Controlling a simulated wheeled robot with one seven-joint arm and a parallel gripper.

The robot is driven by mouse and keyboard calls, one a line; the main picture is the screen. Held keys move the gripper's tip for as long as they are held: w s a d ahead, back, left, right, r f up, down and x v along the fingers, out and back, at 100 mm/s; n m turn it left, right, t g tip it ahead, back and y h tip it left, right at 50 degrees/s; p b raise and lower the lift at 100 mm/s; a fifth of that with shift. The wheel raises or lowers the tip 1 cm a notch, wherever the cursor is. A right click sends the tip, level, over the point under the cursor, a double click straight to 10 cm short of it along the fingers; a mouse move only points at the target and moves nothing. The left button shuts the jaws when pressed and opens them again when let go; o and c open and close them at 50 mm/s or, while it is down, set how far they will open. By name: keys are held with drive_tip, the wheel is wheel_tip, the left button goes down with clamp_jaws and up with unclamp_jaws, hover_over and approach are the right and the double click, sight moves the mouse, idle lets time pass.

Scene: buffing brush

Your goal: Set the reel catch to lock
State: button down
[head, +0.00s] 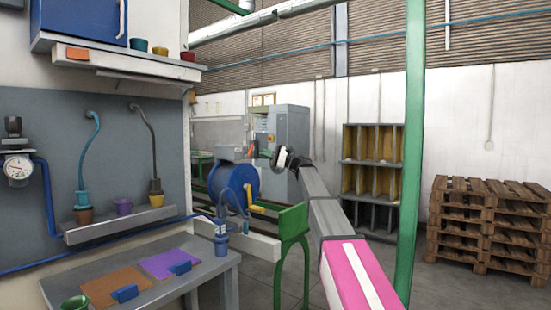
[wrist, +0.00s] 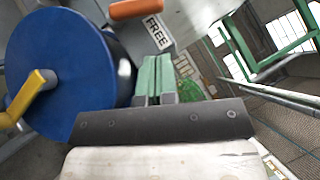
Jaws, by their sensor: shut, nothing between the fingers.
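The blue reel (wrist: 62,75) fills the left of the wrist view, with a yellow crank (wrist: 28,98) on its face. It also shows in the head view (head: 232,182), beyond the bench. An orange lever (wrist: 136,9), apparently the reel catch, lies at the top of the wrist view beside a white plate reading FREE (wrist: 157,31); its upper end is cut off. My gripper (wrist: 156,60) has its green fingers together and empty, right of the reel and below the FREE plate in the picture. In the head view my gripper (head: 282,158) is small and its fingers are unclear.
A green stand (head: 293,222) stands in front of the reel, and a green post (head: 413,150) rises at right. A grey bench (head: 215,262) with coloured mats is at lower left. Shelving (head: 372,145) and stacked pallets (head: 490,225) stand farther back.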

sight(248, 151)
drive_tip(key=shift+s+a+r, duration=0.45)
drive_tip(key=shift+s+a, duration=0.1)
drive_tip(key=shift+s, duration=0.2)
drive_tip(key=shift+s+a+r, duration=0.4)
drive_tip(key=shift+s+a, duration=0.15)
drive_tip(key=shift+s, duration=0.15)
